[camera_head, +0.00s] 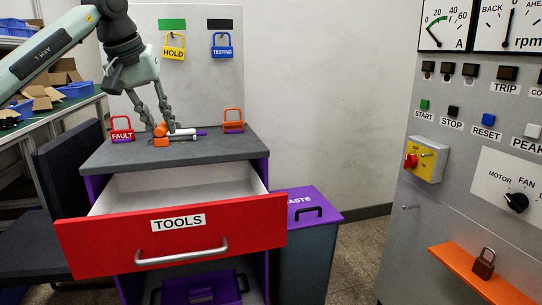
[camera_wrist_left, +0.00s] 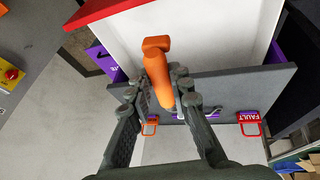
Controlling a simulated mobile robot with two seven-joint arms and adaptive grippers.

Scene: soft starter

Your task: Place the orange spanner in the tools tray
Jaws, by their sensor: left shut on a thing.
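The orange spanner (camera_head: 160,131) is at the tips of my left gripper (camera_head: 168,122), just above the grey cabinet top (camera_head: 220,149). In the left wrist view the spanner (camera_wrist_left: 155,65) is a thick orange piece, and the fingers of my left gripper (camera_wrist_left: 163,93) are shut on its sides. Whether it touches the top is unclear. The tools tray (camera_head: 180,187) is a pulled-out drawer with a red front labelled TOOLS (camera_head: 178,221); its visible inside is bare. My right gripper is in neither view.
A purple and white tool (camera_head: 188,132) lies beside the spanner. A red FAULT padlock (camera_head: 122,134) and an orange padlock (camera_head: 233,124) stand on the cabinet top. A purple-lidded waste bin (camera_head: 310,207) is right of the cabinet. A control panel (camera_head: 470,150) stands at right.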

